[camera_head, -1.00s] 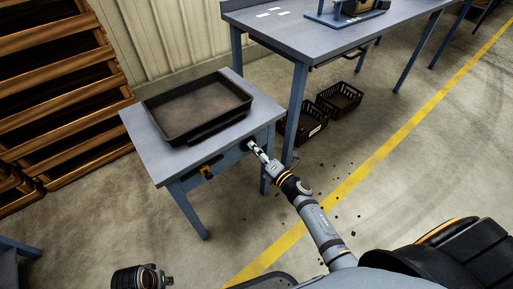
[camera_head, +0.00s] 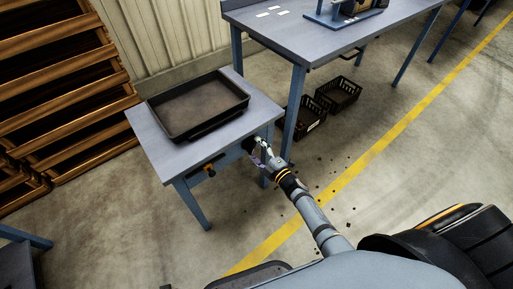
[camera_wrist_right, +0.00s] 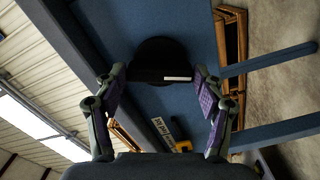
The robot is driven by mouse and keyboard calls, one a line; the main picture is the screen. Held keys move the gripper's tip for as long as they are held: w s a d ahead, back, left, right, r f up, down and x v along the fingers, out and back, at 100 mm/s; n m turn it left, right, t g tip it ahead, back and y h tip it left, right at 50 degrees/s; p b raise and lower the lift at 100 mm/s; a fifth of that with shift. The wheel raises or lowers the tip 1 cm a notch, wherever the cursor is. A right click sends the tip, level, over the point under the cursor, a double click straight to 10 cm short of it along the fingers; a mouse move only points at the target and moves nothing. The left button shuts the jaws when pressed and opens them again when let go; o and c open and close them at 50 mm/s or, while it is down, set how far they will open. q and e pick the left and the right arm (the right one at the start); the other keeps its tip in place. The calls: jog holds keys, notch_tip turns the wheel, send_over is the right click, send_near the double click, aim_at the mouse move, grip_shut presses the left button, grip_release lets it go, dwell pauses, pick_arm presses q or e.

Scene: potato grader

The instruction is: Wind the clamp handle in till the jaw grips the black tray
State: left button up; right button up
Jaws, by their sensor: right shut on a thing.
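The black tray (camera_head: 198,133) lies flat on the small grey-topped table (camera_head: 150,138). A round black clamp handle (camera_wrist_right: 160,55) with a white bar is mounted on the blue front of this table; in the head view it is a dark spot (camera_head: 249,144) near the right corner. My right gripper (camera_head: 261,156) is at the handle, shut on it, with purple-padded fingers on either side in the wrist view (camera_wrist_right: 161,92). The clamp jaw cannot be made out, nor whether it touches the tray. My left gripper is not in view.
A small orange and black part (camera_head: 209,171) sits on the table front, left of the handle. A longer workbench (camera_head: 300,35) stands behind right, with black crates (camera_head: 338,94) under it. Wooden pallets (camera_head: 60,85) are at the left. Small dark lumps lie on the floor.

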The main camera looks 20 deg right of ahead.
jog(key=shift+m, duration=0.3)
dwell(0.4)
jog(key=o, duration=1.2)
jog(key=shift+c, duration=0.2)
jog(key=shift+s+d, duration=0.15)
jog(key=shift+s, duration=0.25)
jog(key=v, duration=1.1)
jog(key=shift+s, duration=0.1)
